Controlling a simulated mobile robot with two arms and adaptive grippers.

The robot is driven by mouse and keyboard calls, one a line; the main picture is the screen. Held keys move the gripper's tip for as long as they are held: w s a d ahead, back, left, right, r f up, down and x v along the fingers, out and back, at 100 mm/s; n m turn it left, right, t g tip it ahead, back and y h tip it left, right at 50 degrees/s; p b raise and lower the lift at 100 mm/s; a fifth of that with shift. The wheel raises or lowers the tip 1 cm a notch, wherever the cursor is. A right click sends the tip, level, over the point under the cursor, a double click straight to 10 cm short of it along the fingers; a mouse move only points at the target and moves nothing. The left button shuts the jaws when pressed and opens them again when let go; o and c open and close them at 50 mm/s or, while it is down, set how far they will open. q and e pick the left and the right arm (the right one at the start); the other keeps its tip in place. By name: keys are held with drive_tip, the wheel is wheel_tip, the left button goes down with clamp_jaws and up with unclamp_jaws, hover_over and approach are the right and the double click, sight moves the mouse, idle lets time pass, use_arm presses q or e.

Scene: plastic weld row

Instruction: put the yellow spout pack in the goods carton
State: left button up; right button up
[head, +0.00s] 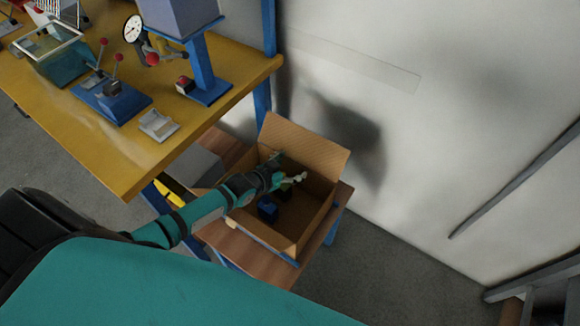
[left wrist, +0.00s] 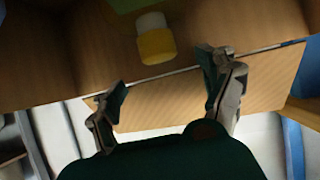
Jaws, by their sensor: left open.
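The goods carton (head: 315,160) is an open brown cardboard box with its flaps up. It also shows in the left wrist view (left wrist: 170,100). My left gripper (head: 291,179) is inside the carton's opening, with its fingers apart and nothing visible between them. In the left wrist view a small yellow pack with a whitish cap (left wrist: 156,46), which looks like the yellow spout pack, lies inside the carton. It is just beyond the fingertips and apart from them. I cannot make it out in the head view. My right gripper is not in view.
A blue item (head: 267,208) is in the carton, and a green item (left wrist: 128,4) shows at the wrist view's top edge. The carton stands on a wooden-topped bench (head: 225,240). A yellow worktable (head: 190,125) with equipment is at left; a pale wall (head: 420,130) is behind.

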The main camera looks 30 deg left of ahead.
use_arm(q)
drive_tip(key=shift+r, duration=0.35)
drive_tip(key=shift+r+p, duration=0.6)
drive_tip(key=shift+p, duration=0.05)
drive_tip(key=v, duration=0.7)
drive_tip(key=shift+s+f, duration=0.2)
drive_tip(key=shift+f, duration=0.05)
